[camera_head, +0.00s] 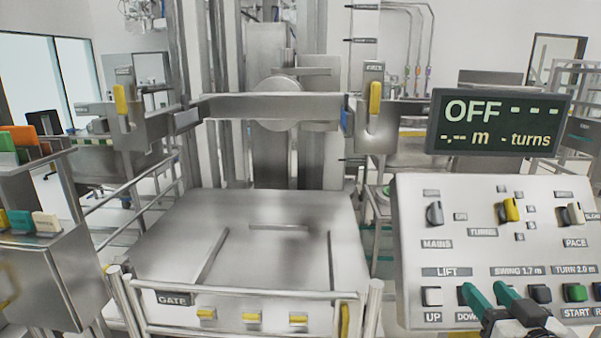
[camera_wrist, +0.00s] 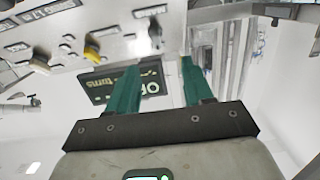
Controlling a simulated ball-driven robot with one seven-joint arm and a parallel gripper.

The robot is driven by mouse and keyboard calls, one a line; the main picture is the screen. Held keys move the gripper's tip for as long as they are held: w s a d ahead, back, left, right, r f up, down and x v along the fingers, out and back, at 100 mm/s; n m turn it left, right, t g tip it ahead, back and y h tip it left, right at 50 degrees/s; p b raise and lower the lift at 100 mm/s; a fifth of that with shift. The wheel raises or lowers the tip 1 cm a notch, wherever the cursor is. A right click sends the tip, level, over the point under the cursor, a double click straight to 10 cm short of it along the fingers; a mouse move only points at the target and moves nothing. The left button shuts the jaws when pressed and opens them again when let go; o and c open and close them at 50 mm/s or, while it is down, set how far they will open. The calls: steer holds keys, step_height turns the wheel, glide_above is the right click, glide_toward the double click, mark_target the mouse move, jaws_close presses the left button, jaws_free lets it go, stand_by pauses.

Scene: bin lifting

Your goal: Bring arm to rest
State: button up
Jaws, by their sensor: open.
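My gripper (camera_head: 490,292) is at the lower right in the head view, in front of the control panel (camera_head: 490,222). Its two green fingers are apart and nothing shows between them. They hide part of the lower button row near the label DOWN. In the wrist view my gripper (camera_wrist: 160,75) points toward the display, with the panel (camera_wrist: 60,40) upside down at the upper left. I cannot tell whether the fingertips touch the panel.
The display (camera_head: 500,122) above the panel reads OFF. A steel platform (camera_head: 170,240) with a railed gate (camera_head: 245,292) stands in the middle. A steel cabinet (camera_head: 45,275) with coloured tags stands at the left. A yellow-handled lever (camera_head: 376,103) is on the lift's right side.

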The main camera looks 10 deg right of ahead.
steer(key=s+a+f+g+y, duration=0.1)
steer(key=s+a+f+g, duration=0.25)
steer(key=f, duration=0.35)
steer(key=s+a+f+n+g+y, duration=0.1)
steer(key=s+a+f+g, duration=0.2)
steer(key=f, duration=0.4)
steer(key=s+a+f+g+y, duration=0.2)
steer(key=s+a+f, duration=0.2)
steer(key=f, duration=0.3)
steer(key=s+a+f+g, duration=0.1)
steer(key=s+f+g, duration=0.2)
steer(key=s, duration=0.4)
steer(key=s+a+f+n+g, duration=0.1)
steer(key=s+a+f+g, duration=0.1)
steer(key=s+f+g, duration=0.2)
steer(key=s+f, duration=0.2)
steer(key=s, duration=0.2)
steer(key=shift+c, duration=0.5)
steer(key=shift+d, duration=0.15)
steer(key=shift+c, duration=0.3)
